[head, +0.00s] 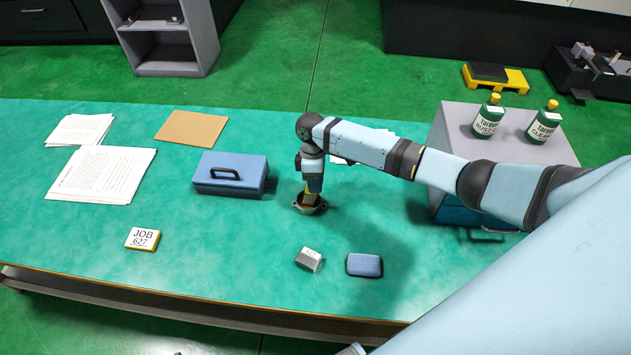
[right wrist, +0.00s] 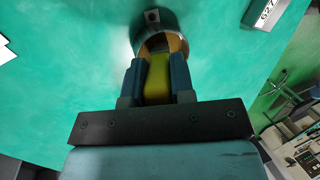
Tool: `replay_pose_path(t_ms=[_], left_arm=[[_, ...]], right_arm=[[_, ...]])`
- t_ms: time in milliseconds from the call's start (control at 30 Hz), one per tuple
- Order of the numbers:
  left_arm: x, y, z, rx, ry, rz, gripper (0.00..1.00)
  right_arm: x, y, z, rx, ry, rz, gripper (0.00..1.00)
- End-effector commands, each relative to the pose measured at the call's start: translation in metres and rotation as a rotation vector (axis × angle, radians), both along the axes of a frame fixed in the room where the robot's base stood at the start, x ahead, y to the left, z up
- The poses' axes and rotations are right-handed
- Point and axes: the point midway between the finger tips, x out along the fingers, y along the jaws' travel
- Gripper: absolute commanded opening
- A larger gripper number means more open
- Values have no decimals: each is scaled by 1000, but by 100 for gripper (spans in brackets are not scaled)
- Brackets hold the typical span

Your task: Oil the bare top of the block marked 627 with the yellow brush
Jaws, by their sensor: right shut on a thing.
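My right gripper (right wrist: 158,78) is shut on the yellow brush (right wrist: 157,75), which points down into a small round metal pot (right wrist: 148,20). In the head view my right gripper (head: 311,186) is over the same pot (head: 322,208), and the brush (head: 309,197) shows only as a bit of yellow. The brush tip is hidden. A grey block (head: 304,262) with a white label lies on the bench in front of the pot. In the right wrist view the grey block (right wrist: 250,15) is cut off at the top right; its label reads 627. My left gripper is not in view.
A blue pad (head: 364,265) lies right of the block. A blue toolbox (head: 230,175) stands left of the pot. Two green bottles (head: 488,120) stand on a grey cabinet (head: 455,130).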

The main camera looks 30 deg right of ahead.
Motion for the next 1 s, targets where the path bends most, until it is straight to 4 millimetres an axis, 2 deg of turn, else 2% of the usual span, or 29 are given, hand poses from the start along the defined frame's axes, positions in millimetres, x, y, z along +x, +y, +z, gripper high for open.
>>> replay_pose_path(t_ms=[1000], left_arm=[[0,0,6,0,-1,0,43]], right_arm=[[0,0,-1,-1,1,-1,0]])
